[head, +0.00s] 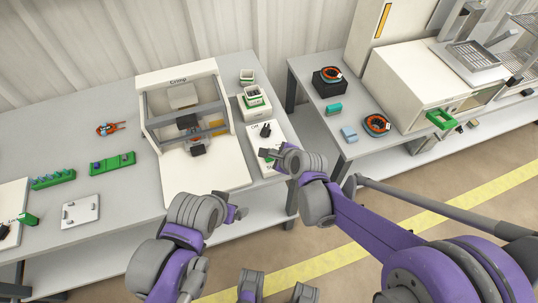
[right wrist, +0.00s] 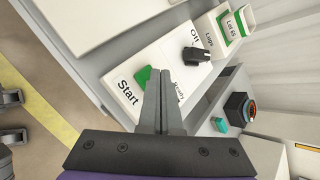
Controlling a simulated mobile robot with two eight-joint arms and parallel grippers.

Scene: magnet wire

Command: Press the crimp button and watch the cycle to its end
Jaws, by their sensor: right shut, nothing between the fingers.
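The crimp machine (head: 222,98) is a white frame labelled "Crimp" on the left bench, with a dark tool inside. The white control panel (head: 272,133) stands to its right, with a black knob (right wrist: 195,56) and a green button (right wrist: 143,76) beside the word "Start". My right gripper (head: 270,156) is over the panel's near end. In the right wrist view its closed fingers (right wrist: 163,74) are empty, with the tips right beside the green button. I cannot tell whether they touch it. The fingers partly cover the "Ready" label. My left gripper (head: 238,207) is in front of the machine, its jaws unclear.
Small white bins (head: 255,103) stand behind the panel. Green racks (head: 112,163) and a white plate (head: 81,211) lie on the left bench. The right bench (head: 312,95) holds orange-and-black coils (head: 376,124) and a cream cabinet (head: 400,80). A floor gap separates the benches.

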